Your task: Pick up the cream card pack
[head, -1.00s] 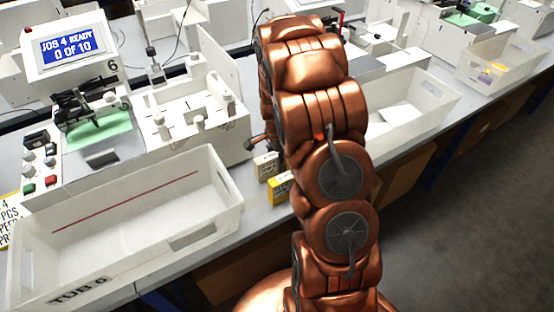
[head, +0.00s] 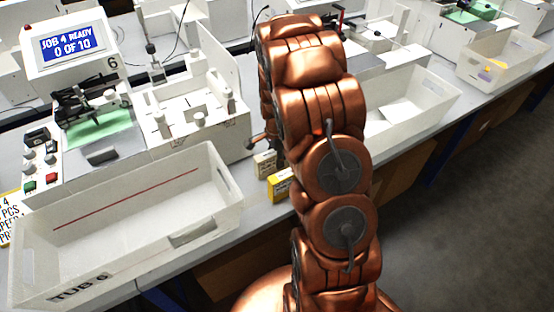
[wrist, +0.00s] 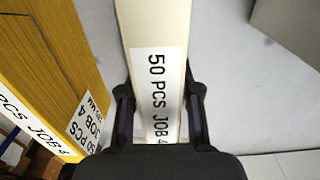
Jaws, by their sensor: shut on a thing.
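The cream card pack (wrist: 150,30) fills the middle of the wrist view, with a white label reading "50 PCS JOB 4". My gripper (wrist: 158,105) has one finger on each side of it and is shut on it. In the head view the cream pack (head: 265,164) stands on the table just left of my arm, behind the yellow pack. My gripper is mostly hidden behind my arm there; a dark part (head: 262,141) shows beside the cream pack. I cannot tell whether the pack is clear of the table.
A yellow pack (head: 280,184) stands close beside the cream one, and it also shows at left in the wrist view (wrist: 50,60). Tub 6 (head: 228,208) is to the left. The plotter (head: 130,145) stands behind it, its screen (head: 72,43) reading "JOB 4 READY 0 OF 10".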

